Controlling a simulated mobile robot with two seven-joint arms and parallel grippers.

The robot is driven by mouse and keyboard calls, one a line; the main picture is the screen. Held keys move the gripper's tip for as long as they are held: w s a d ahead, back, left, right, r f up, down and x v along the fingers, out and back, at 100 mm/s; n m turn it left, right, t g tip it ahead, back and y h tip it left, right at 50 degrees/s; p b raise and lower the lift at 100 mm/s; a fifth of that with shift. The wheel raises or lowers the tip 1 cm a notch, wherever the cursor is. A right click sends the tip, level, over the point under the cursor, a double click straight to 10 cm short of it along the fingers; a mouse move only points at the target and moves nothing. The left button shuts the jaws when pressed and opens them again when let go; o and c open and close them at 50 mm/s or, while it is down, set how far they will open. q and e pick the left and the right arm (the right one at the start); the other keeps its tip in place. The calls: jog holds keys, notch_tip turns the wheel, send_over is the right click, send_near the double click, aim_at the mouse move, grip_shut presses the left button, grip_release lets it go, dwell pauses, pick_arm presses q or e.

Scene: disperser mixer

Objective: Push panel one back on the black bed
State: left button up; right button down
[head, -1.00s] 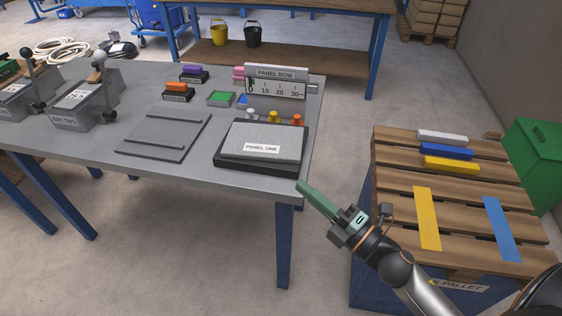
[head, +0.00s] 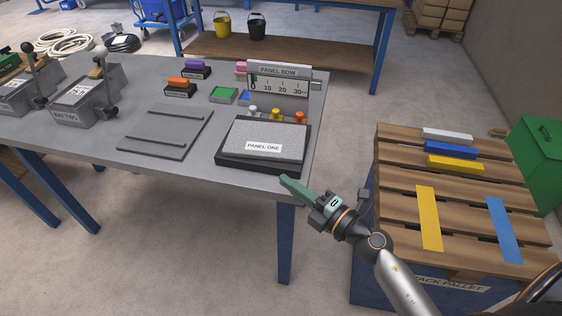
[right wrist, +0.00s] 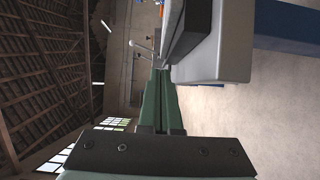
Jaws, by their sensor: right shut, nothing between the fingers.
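Panel one (head: 255,137) is a grey speckled slab with a white label reading PANEL ONE. It lies on the black bed (head: 228,165) at the right front of the grey table, and a strip of the bed shows along its front. My right gripper (head: 284,180) is shut and empty, its green fingers pointing left at the table's front edge, close in front of the bed. In the right wrist view the shut green fingers (right wrist: 161,80) point at the table edge, with a dark slab edge above right of the tips. My left gripper is not in view.
A PANEL BOW gauge (head: 278,85) stands behind the bed, with white, yellow and orange knobs (head: 276,114) between them. A slatted pallet (head: 455,205) with coloured bars stands right of the table, across a gap.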

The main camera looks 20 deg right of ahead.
aim_at(281, 163)
jog(key=w, duration=0.5)
jog(key=shift+w+a+b, duration=0.1)
jog(key=shift+a+b, duration=0.05)
jog(key=shift+b, duration=0.15)
jog(key=shift+w+d, duration=0.2)
jog(key=shift+w, duration=0.25)
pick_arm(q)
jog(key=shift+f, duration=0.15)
pick_arm(e)
jog(key=shift+w, duration=0.1)
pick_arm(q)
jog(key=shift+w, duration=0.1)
pick_arm(e)
jog(key=shift+w+d+r, duration=0.1)
jog(key=shift+w+d, duration=0.1)
jog(key=shift+w, duration=0.2)
jog(key=shift+w+d, duration=0.15)
jog(key=shift+w, duration=0.2)
jog(key=shift+w+d+p, duration=0.15)
jog(key=shift+w+p, duration=0.15)
jog(key=shift+w, duration=0.05)
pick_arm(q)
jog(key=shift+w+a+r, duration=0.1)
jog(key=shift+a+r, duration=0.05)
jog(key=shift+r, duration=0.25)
